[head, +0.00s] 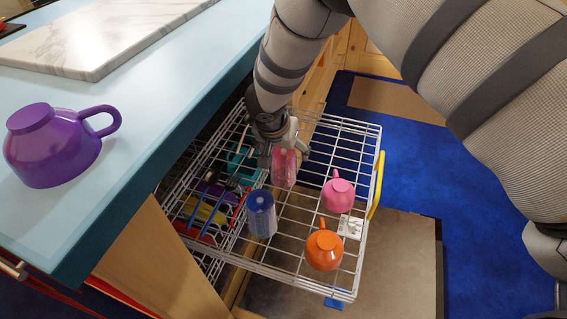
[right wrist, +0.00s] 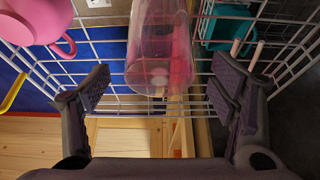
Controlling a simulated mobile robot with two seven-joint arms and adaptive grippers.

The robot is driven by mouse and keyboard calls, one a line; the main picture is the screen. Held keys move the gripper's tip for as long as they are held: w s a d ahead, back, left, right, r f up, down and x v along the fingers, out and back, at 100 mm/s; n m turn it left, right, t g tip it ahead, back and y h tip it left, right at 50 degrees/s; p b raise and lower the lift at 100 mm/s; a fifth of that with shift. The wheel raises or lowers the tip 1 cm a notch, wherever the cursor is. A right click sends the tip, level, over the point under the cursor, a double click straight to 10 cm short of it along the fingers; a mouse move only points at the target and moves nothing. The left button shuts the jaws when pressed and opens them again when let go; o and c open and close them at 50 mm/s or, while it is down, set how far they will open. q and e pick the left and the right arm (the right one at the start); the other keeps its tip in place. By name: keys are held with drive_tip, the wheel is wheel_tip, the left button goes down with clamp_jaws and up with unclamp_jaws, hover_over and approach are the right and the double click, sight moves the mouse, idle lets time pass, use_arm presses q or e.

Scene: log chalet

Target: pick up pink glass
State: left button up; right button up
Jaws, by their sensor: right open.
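The pink glass (head: 284,168) is see-through and stands in the white wire dishwasher rack (head: 310,262) in the head view. In the right wrist view the pink glass (right wrist: 158,50) is at top centre, between the two spread fingers. My right gripper (head: 282,147) is over the rack at the glass; in the right wrist view the right gripper (right wrist: 160,92) is open, with a gap on each side of the glass. Part of the glass is hidden by the gripper in the head view. My left gripper does not show.
A pink cup (head: 338,195), an orange cup (head: 324,250) and a blue glass (head: 261,214) stand in the rack near the pink glass. A teal cup (head: 243,165) is at its left. A purple cup (head: 52,146) sits on the blue counter (head: 150,100).

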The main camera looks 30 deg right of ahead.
drive_tip(key=x, duration=0.4)
drive_tip(key=shift+f+b, duration=0.15)
drive_tip(key=shift+b, duration=0.25)
drive_tip(key=c, duration=1.4)
